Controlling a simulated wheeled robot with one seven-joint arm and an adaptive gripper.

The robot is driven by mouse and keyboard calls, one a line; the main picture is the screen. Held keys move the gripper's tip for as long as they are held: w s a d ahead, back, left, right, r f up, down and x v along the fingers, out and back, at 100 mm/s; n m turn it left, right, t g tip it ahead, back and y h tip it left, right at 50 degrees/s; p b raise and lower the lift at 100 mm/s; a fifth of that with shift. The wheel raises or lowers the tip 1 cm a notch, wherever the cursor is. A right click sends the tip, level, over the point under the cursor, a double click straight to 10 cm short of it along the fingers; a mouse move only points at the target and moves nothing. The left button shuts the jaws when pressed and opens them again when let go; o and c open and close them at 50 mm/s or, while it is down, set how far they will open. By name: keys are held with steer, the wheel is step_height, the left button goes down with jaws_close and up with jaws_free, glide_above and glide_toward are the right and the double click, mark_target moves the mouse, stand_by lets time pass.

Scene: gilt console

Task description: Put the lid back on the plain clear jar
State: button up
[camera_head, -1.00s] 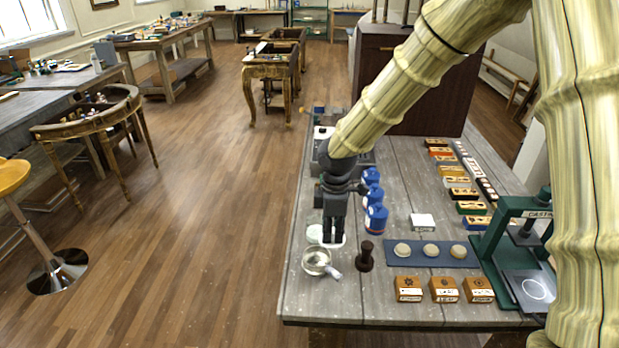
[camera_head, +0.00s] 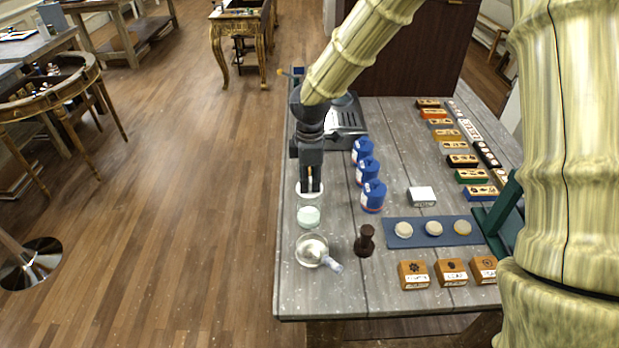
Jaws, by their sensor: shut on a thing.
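My gripper (camera_head: 311,187) points down near the left edge of the grey wooden bench. It is shut on a pale round lid (camera_head: 301,190), partly hidden by the fingers. A small clear jar (camera_head: 308,217) with pale greenish-white contents stands just in front of the gripper, below it in the picture. The lid appears above or behind the jar, apart from its mouth; the exact height is hard to tell.
A glass bowl (camera_head: 311,251) with a small clear piece at its rim stands in front of the jar. A dark brown stamp (camera_head: 365,241) is to its right. Blue bottles (camera_head: 373,196) stand right of my gripper. A blue mat (camera_head: 440,241) holds round discs.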

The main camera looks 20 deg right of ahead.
steer(key=f, duration=0.1)
steer(key=w+f+b, duration=0.1)
steer(key=w+f, duration=0.1)
steer(key=f, duration=0.1)
steer(key=shift+b, duration=0.4)
steer(key=shift+s+f+b, duration=0.3)
steer(key=shift+s+f, duration=0.1)
steer(key=shift+s, duration=0.2)
steer(key=shift+w+f, duration=0.2)
steer(key=shift+f, duration=0.3)
steer(key=shift+w+f, duration=0.1)
steer(key=shift+f+p, duration=0.1)
steer(key=shift+p, duration=0.8)
stand_by(1.6)
stand_by(0.3)
